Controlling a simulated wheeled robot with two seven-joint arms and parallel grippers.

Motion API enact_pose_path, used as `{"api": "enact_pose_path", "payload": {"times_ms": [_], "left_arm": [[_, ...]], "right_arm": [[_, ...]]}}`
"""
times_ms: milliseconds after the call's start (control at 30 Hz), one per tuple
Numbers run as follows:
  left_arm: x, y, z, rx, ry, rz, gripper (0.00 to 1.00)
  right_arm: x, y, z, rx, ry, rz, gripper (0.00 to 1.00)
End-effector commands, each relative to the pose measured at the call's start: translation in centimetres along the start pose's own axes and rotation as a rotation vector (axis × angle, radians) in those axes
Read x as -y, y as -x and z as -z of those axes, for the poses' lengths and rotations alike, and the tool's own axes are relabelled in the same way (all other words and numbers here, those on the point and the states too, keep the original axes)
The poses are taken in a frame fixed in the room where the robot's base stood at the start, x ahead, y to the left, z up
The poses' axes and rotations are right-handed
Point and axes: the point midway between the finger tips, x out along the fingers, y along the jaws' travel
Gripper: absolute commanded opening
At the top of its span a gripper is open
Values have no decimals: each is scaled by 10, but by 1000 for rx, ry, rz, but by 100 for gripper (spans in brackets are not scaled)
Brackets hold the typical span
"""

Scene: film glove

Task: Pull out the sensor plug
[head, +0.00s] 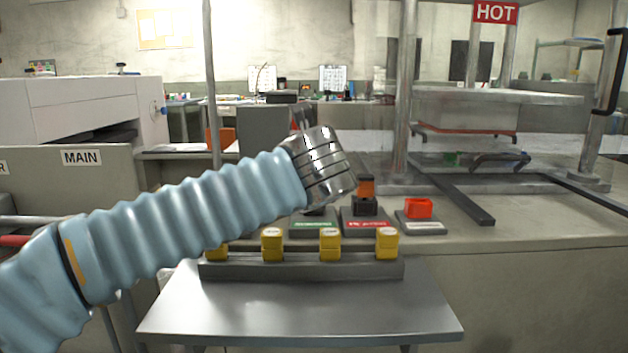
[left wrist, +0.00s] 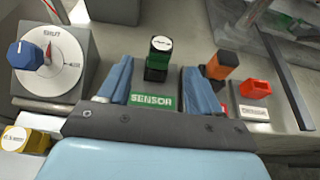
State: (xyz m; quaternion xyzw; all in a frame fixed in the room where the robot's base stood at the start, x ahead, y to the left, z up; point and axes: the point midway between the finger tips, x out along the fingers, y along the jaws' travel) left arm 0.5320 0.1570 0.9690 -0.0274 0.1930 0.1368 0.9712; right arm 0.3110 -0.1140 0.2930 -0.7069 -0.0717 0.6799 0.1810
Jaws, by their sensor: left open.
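The sensor plug (left wrist: 159,58) is a green block with a dark body and a white label on top. It stands upright in its base, which has a green SENSOR label (left wrist: 151,99). In the head view the plug is hidden behind my left arm, and only the front of its green-labelled base (head: 313,225) shows. My left gripper (left wrist: 158,72) is open, with one blue finger on each side of the plug and a visible gap to each. In the head view its metal wrist (head: 322,165) hangs over the row of bases, its fingers hidden. My right gripper is not in view.
An orange plug (left wrist: 221,65) and a red plug (left wrist: 256,89) stand to the right. A blue dial knob (left wrist: 27,54) is at the left. Several yellow blocks (head: 330,243) stand in a grey rail before the bases. The metal shelf (head: 300,308) in front is clear.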

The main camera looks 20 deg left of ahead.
Motion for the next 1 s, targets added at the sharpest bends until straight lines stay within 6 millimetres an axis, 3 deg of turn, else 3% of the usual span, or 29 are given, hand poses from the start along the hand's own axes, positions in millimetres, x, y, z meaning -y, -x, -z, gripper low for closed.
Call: {"api": "enact_pose_path", "payload": {"times_ms": [200,400,600,867,1000], "left_arm": [[0,-51,2,-4,-1,-2,64],[0,-82,1,-2,0,-1,64],[0,-94,1,-1,-1,1,64],[0,-95,1,-1,0,1,64],[0,-95,1,-1,0,1,42]], "right_arm": [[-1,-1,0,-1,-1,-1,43],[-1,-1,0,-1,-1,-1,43],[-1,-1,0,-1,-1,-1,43],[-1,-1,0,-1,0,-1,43],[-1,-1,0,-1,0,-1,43]]}}
